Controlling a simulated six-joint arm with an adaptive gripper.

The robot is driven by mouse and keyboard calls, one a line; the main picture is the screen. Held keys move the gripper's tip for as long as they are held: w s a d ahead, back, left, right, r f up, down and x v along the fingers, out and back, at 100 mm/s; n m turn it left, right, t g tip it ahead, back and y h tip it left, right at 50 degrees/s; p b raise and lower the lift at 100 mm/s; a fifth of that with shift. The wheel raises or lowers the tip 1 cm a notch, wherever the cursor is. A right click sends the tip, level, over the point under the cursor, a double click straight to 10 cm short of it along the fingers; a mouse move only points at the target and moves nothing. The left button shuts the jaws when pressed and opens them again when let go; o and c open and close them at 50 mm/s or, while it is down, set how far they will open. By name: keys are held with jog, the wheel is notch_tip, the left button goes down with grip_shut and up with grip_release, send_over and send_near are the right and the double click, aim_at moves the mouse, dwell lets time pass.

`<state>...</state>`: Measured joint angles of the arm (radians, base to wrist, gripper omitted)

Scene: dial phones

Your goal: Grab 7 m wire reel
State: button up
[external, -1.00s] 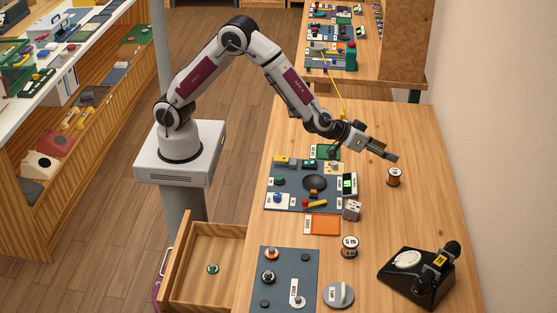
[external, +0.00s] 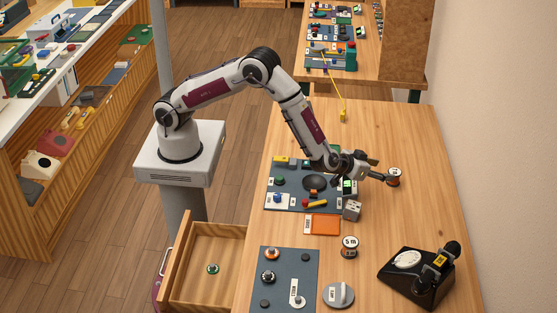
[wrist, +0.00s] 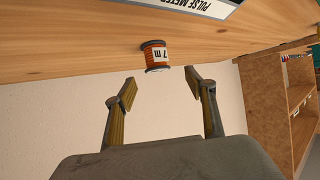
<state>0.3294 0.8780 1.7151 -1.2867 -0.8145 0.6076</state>
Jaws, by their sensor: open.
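The 7 m wire reel (wrist: 156,57) is a small spool of orange wire with dark ends and a white "7 m" label. In the external view the reel (external: 394,177) stands on the wooden table, toward its right side. My gripper (wrist: 160,88) is open and empty, with its two fingers apart and the reel just beyond the gap between the fingertips. In the external view my gripper (external: 381,178) is low, immediately left of the reel. The exact gap to the reel is hard to judge there.
A "5 m" reel (external: 349,247) stands nearer the front. A black dial phone (external: 420,275) is at the front right.

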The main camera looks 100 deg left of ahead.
aim_at(395, 172)
jog(key=shift+w, duration=0.15)
jog(key=shift+x, duration=1.2)
jog(key=shift+x, duration=2.6)
jog(key=shift+w+d, duration=0.1)
jog(key=shift+d, duration=0.05)
jog(key=c, duration=1.3)
